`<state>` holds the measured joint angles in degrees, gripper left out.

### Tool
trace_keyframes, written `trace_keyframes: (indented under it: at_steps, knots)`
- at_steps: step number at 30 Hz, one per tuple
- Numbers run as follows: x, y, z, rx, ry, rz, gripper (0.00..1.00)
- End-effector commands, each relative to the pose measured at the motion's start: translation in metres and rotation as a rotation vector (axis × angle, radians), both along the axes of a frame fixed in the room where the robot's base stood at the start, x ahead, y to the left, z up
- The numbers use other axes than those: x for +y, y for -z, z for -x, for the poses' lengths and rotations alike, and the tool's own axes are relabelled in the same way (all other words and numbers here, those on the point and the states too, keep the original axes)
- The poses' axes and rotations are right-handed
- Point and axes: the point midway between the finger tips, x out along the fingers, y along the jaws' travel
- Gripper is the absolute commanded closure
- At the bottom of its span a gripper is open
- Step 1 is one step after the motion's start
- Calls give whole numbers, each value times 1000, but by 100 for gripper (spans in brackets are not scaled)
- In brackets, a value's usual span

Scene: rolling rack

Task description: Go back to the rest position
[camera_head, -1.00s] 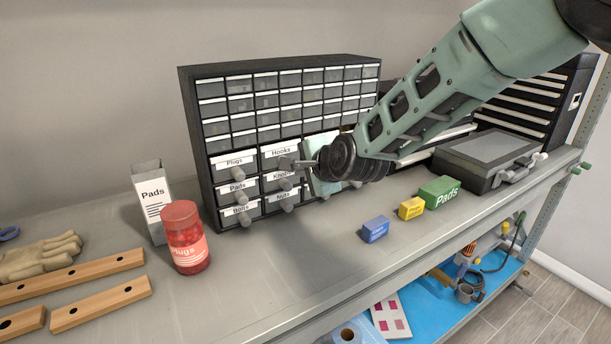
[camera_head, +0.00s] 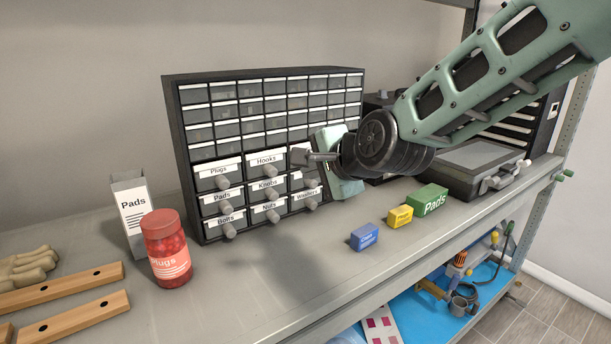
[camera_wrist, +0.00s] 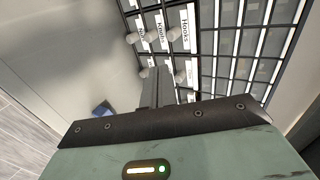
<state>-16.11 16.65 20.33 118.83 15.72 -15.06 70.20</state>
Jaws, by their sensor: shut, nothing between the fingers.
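My gripper (camera_head: 312,157) is shut and empty, in front of the drawer cabinet (camera_head: 181,150) near the right end of its upper row of large drawers. It hides part of that row. In the wrist view my shut fingers (camera_wrist: 156,88) point at the cabinet, with the Hooks drawer (camera_wrist: 184,30) and Knobs drawer (camera_wrist: 161,32) beyond. In the head view the Hooks drawer (camera_head: 266,160), Plugs drawer (camera_head: 219,171) and Knobs drawer (camera_head: 268,186) show. The large drawers that show look closed.
On the shelf stand a white Pads box (camera_head: 132,215), a red Plugs jar (camera_head: 166,250), a blue box (camera_head: 364,237), a yellow box (camera_head: 400,216) and a green Pads box (camera_head: 428,200). A grey case (camera_head: 480,170) is at right. The shelf's middle front is clear.

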Motion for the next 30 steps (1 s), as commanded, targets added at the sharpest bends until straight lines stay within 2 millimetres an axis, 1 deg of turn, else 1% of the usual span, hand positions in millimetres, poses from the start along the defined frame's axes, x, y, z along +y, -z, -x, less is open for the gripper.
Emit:
trace_keyframes:
  at_steps: [2, 4, 5, 8, 9, 11, 12, 14, 15, 18, 21, 24, 30]
  knots:
    - [-1, 4, 13, 5, -40, 49, 100]
    - [-3, 13, 36, 13, -124, 148, 100]
    - [-4, 18, 49, 18, -176, 207, 100]
    - [-18, 42, 106, 38, -407, 443, 100]
    - [-27, 52, 132, 47, -517, 543, 100]
    - [-43, 65, 169, 61, -684, 679, 100]
    - [-55, 73, 193, 70, -795, 761, 100]
    - [-74, 83, 225, 83, -955, 865, 100]
    - [-87, 88, 244, 91, -1055, 923, 100]
    - [-114, 97, 282, 113, -1262, 1025, 100]
    - [-133, 101, 306, 129, -1399, 1079, 100]
    - [-142, 103, 316, 135, -1465, 1101, 100]
    - [-142, 103, 316, 135, -1467, 1102, 100]
